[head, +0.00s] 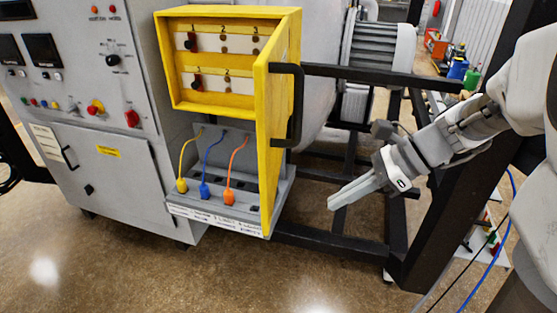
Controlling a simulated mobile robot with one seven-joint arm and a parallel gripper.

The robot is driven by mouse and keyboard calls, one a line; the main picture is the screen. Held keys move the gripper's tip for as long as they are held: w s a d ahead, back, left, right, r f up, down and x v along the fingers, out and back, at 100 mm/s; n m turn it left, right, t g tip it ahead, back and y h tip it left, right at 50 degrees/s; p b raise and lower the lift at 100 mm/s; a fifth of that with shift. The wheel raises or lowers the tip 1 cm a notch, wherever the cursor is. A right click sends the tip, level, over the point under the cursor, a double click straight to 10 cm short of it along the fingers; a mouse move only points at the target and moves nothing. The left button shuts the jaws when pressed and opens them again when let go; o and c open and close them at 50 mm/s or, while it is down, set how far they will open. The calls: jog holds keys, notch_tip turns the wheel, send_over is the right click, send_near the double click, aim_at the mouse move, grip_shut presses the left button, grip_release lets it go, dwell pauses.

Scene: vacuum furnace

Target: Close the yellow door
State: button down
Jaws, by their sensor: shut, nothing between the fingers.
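The yellow door (272,140) stands open in the head view, hinged at the right side of the yellow box (208,101) and swung out toward me. Its black handle (297,105) is on the door's right-hand face. Inside the box are two white panels with dark knobs and the numbers 1, 2, 3. My gripper (334,203) is shut and empty. It is to the right of the door, lower than the handle, and apart from both, with its fingers pointing left and down.
Below the box, a grey tray (243,215) holds yellow, blue and orange plugs with cables. A grey control cabinet (95,200) stands at left. A black frame (335,238) and the furnace body are behind my gripper. The floor in front is clear.

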jog(key=w+a+f+p, duration=0.1)
jog(key=a+f, duration=0.5)
jog(key=a, duration=0.4)
jog(key=shift+w, duration=0.25)
jog(key=shift+a+f, duration=0.1)
